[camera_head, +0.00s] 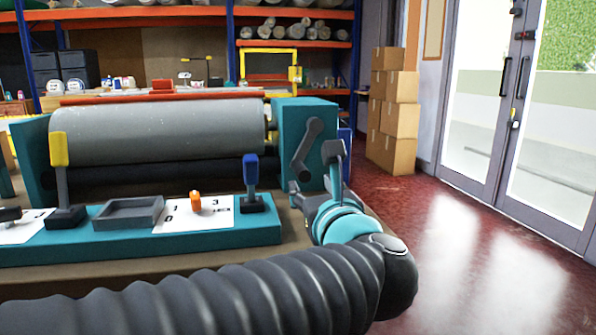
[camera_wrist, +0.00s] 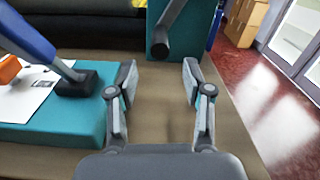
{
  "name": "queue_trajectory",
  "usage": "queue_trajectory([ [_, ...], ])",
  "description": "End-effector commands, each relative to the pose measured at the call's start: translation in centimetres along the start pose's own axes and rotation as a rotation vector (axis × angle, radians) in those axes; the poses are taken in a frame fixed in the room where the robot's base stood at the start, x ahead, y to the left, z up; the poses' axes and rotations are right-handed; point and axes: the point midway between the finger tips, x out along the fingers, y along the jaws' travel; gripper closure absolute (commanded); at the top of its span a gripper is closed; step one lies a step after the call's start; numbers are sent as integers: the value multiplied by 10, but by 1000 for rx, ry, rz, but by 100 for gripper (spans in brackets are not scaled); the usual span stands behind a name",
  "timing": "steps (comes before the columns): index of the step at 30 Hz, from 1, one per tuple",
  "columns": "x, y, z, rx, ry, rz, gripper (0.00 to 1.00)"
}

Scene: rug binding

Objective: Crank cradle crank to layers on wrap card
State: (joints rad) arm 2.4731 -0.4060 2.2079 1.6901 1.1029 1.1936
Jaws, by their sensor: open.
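The cradle crank (camera_head: 304,152) is a dark grey arm on the front of the teal end box (camera_head: 322,125), at the right of the big grey roller (camera_head: 170,130). It slants down to the left in the head view. In the wrist view the crank (camera_wrist: 170,28) ends in a round dark knob beyond the fingertips. The white wrap card (camera_head: 170,214) lies on the teal panel, with printed numbers and an orange marker (camera_head: 195,201). My gripper (camera_head: 318,172) is open and empty, just in front of the crank. In the wrist view my gripper (camera_wrist: 159,80) shows bare bench between its fingers.
A blue-topped lever (camera_head: 251,178) stands left of my gripper, close to it in the wrist view. A yellow-topped lever (camera_head: 60,165) and a grey tray (camera_head: 128,213) are further left. Cartons (camera_head: 390,125) stack behind right. Red floor (camera_head: 440,230) is clear at right.

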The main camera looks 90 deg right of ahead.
Motion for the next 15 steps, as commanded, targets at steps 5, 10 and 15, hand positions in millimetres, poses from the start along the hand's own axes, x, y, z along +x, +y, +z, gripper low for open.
queue_trajectory([
  [5, 26, 1, -1, 2, 0, 4, 50],
  [10, 52, 1, -1, 2, 0, 4, 50],
  [15, 78, 1, -1, 2, 0, 5, 50],
])
